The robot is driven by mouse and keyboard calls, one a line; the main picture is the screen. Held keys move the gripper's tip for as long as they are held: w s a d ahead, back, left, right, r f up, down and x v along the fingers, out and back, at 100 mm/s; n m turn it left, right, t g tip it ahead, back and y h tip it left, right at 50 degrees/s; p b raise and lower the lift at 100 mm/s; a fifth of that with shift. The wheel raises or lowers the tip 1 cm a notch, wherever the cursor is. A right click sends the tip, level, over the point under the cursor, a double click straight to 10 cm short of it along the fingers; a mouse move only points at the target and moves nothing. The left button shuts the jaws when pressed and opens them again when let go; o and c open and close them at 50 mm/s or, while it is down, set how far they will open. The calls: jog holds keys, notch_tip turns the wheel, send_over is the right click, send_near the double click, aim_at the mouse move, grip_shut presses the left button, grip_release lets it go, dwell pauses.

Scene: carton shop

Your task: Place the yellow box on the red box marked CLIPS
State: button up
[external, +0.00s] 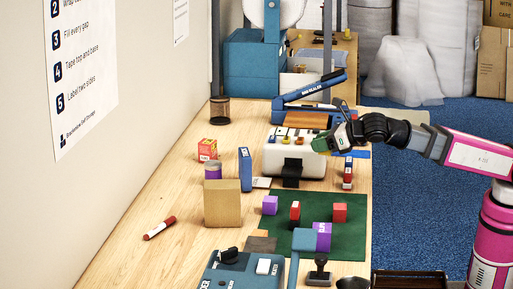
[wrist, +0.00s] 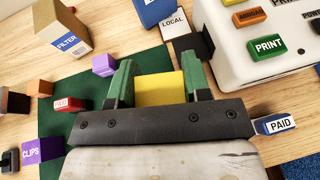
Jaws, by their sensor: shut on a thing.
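My gripper (wrist: 160,85) is shut on the yellow box (wrist: 160,88), which sits between its two green fingers. In the external view my gripper (external: 323,144) is in the air by the white machine, and the yellow box cannot be made out there. A plain red box (external: 340,213) stands on the green mat (external: 348,243); I cannot read any marking on it. The word CLIPS shows on a purple box (wrist: 42,151) at lower left in the wrist view; it also shows in the external view (external: 322,238). A small red block (wrist: 69,104) has a white label.
Another purple box (external: 269,205) stands at the mat's left. Beside the mat are a brown FILTER carton (external: 222,204) and a blue box (external: 245,169). The white machine (external: 293,157) with colored buttons stands behind.

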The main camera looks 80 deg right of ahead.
aim_at(301, 196)
jog(key=s+a+f+n+y, duration=0.1)
jog(key=s+a, duration=0.1)
jog(key=a, duration=0.5)
jog(key=s+a+f+n+y, duration=0.1)
jog(key=s+a+f, duration=0.15)
jog(key=a, duration=0.55)
jog(key=w+d+f, duration=0.2)
jog(key=w, duration=0.1)
jog(key=w+d+f, duration=0.2)
jog(key=w, duration=0.1)
jog(key=w+d+f, duration=0.2)
jog(key=w, duration=0.1)
jog(key=shift+d, duration=0.25)
jog(key=shift+f, duration=2)
jog(key=shift+f, duration=0.1)
jog(key=o, duration=0.9)
jog(key=v, duration=1.2)
jog(key=shift+d, duration=0.2)
